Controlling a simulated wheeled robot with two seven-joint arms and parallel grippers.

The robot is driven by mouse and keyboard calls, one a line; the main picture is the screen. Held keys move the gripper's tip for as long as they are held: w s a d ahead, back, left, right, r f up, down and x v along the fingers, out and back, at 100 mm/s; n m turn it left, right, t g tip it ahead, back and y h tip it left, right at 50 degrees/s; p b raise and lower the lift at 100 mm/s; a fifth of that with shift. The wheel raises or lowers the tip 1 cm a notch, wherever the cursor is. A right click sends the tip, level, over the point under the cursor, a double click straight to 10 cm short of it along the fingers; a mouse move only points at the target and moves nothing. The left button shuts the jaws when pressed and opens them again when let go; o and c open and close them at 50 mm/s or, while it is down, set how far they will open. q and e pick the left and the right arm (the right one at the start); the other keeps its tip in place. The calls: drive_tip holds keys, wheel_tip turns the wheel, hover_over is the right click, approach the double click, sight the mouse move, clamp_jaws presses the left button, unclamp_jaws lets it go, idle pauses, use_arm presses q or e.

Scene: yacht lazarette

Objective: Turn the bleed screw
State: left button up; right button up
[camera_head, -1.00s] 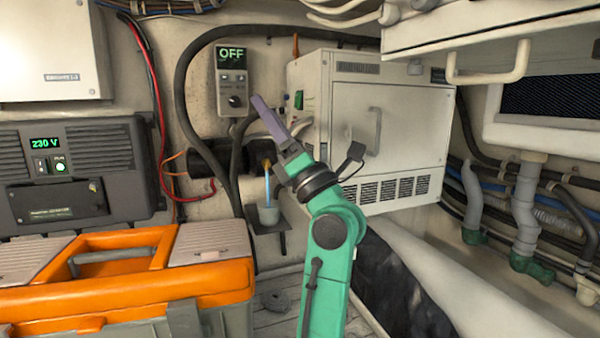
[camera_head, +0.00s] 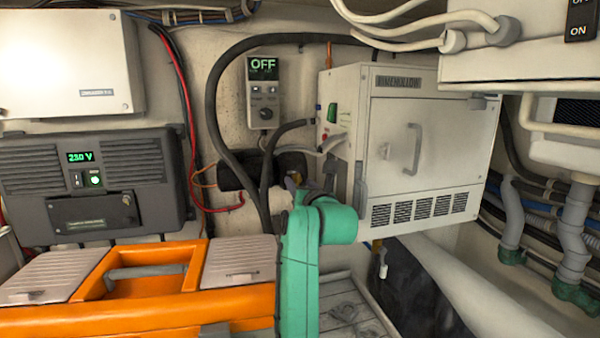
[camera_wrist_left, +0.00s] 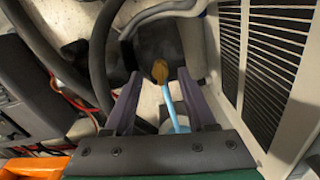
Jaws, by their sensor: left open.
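The bleed screw seems to be the small brass fitting (camera_wrist_left: 160,71) at the centre of the left wrist view. A thin light blue tube (camera_wrist_left: 167,104) runs down from it towards a pale cup (camera_wrist_left: 174,126), partly hidden by my gripper. My left gripper (camera_wrist_left: 158,77) is open, with one purple finger on each side of the fitting in that view. I cannot tell whether the fingers touch it. In the head view a bit of brass (camera_head: 294,180) shows just above my teal left arm, which hides the fingertips. My right gripper is out of view.
A white heater box (camera_head: 415,145) stands close on the right. A controller reading OFF (camera_head: 264,92) hangs above. Dark hoses (camera_head: 213,115) curve beside the fitting. An orange toolbox (camera_head: 140,305) fills the lower left, below a dark 230 V unit (camera_head: 90,180).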

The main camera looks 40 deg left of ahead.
use_arm(q)
drive_tip(key=shift+w+a+r, duration=0.1)
drive_tip(key=shift+w+a, duration=0.05)
drive_tip(key=shift+a, duration=0.05)
drive_tip(key=shift+d, duration=0.1)
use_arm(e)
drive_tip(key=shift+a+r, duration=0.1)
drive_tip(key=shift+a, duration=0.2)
use_arm(q)
drive_tip(key=shift+c, duration=0.6)
clamp_jaws()
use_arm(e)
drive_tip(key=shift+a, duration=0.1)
